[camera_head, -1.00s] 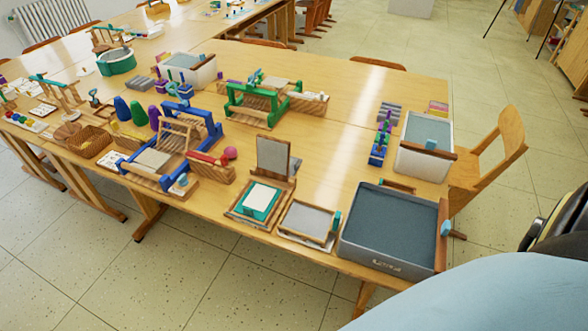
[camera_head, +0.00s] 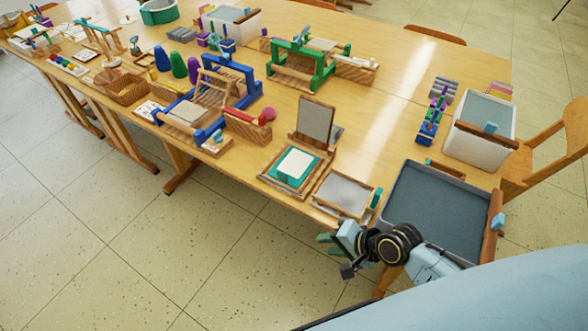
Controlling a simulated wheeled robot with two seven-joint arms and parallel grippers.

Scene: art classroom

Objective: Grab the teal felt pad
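The teal felt pad (camera_head: 281,176) lies in a shallow wooden tray (camera_head: 266,179) near the table's front edge, in the middle of the head view. A white rectangle (camera_head: 296,161) lies on it, so only its teal border and front edge show. My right gripper (camera_head: 335,254) is in front of the table edge, below and to the right of the pad and apart from it. Its fingers look spread, with nothing visible between them. My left gripper is not in view.
An upright grey panel (camera_head: 316,118) stands behind the pad's tray. A grey-topped wooden frame (camera_head: 345,194) and a large dark-filled bin (camera_head: 432,207) are to the right. A blue loom (camera_head: 231,82) stands to the left. Open floor lies in front.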

